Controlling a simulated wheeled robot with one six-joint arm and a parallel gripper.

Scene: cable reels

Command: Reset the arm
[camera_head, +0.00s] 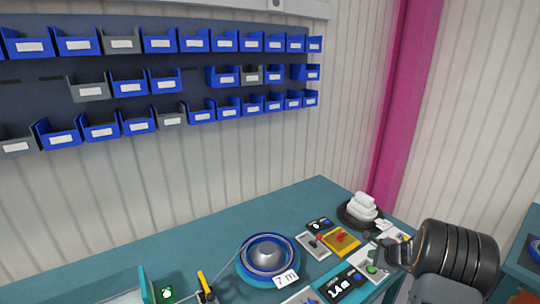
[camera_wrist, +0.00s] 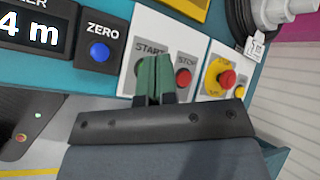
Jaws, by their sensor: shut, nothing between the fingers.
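My gripper (camera_wrist: 153,78) is shut and empty in the wrist view, its green fingertips together. The tips cover part of the white START/STOP panel (camera_wrist: 193,55), hiding the start button; whether they touch it I cannot tell. The red stop button (camera_wrist: 184,80) shows just right of the tips. In the head view my gripper (camera_head: 376,256) is over the right end of the teal bench (camera_head: 190,243), near a green button (camera_head: 371,268).
A blue reel (camera_head: 266,258) tagged "7 m" lies on the bench, left of my gripper. A display (camera_head: 341,286) and a yellow panel with a red switch (camera_head: 341,241) are close by. Blue bins (camera_head: 130,88) line the wall.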

